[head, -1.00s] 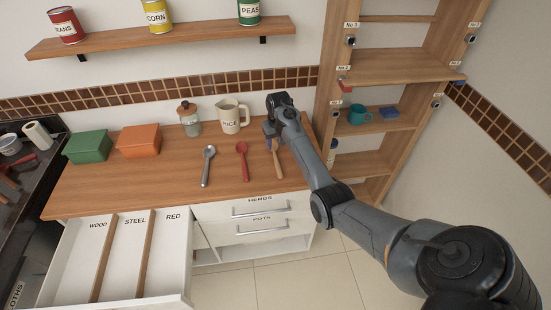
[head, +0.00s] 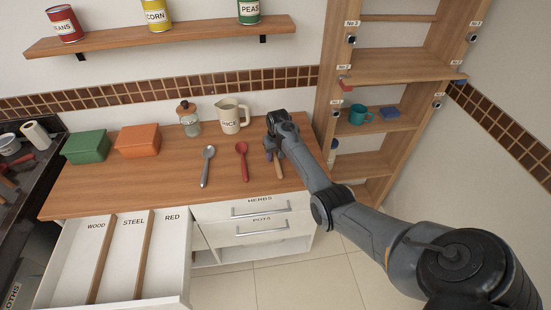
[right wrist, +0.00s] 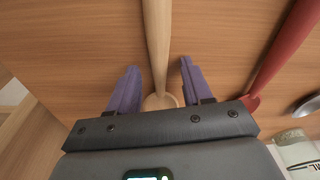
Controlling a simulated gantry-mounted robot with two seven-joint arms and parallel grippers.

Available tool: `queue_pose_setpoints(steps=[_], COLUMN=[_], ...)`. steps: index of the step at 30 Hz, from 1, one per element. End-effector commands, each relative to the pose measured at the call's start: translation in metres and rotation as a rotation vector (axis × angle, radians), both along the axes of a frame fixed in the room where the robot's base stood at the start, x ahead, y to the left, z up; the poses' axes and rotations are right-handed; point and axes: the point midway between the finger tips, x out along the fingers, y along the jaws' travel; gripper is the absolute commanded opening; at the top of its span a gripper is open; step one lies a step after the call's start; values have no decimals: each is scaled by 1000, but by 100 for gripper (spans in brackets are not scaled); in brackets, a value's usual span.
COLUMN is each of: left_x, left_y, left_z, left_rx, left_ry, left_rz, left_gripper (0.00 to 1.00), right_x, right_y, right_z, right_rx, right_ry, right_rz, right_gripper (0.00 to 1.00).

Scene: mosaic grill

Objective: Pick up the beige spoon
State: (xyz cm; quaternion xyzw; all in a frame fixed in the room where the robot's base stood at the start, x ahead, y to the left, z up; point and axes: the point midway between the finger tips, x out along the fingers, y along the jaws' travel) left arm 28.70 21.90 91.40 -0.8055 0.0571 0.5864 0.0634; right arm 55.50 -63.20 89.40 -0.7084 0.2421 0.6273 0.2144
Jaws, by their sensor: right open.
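The beige spoon (head: 278,169) lies on the wooden counter, to the right of the red spoon (head: 242,160). In the head view its upper part is hidden by my right gripper (head: 273,155). In the right wrist view the beige spoon (right wrist: 157,45) runs between the two purple fingertips (right wrist: 158,75), with its bowl close to the gripper body. The fingers are apart, one on each side of it, with gaps, and the gripper is open and empty. My left gripper is not in view.
A grey steel spoon (head: 207,166) lies left of the red one. A beige pitcher (head: 231,116) and a glass jar (head: 189,118) stand behind. Orange (head: 137,141) and green boxes (head: 86,147) sit left. An open drawer (head: 122,255) has sections labelled WOOD, STEEL, RED. A shelf unit (head: 400,66) stands right.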

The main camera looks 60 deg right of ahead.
Motion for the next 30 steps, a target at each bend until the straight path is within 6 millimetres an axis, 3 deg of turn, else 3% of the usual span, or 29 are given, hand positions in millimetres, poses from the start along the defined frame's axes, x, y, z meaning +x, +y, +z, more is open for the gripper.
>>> queue_pose_setpoints(steps=[2, 12, 30], left_x=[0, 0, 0], left_y=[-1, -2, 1], left_z=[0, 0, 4], left_rx=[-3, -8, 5], left_ry=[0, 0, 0], left_rz=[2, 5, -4], left_gripper=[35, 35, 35], right_x=[0, 0, 0], right_y=[0, 0, 0], right_z=[0, 0, 4], right_rx=[0, 0, 0], right_ry=[0, 0, 0], right_rz=[0, 0, 0], right_gripper=[50, 0, 0])
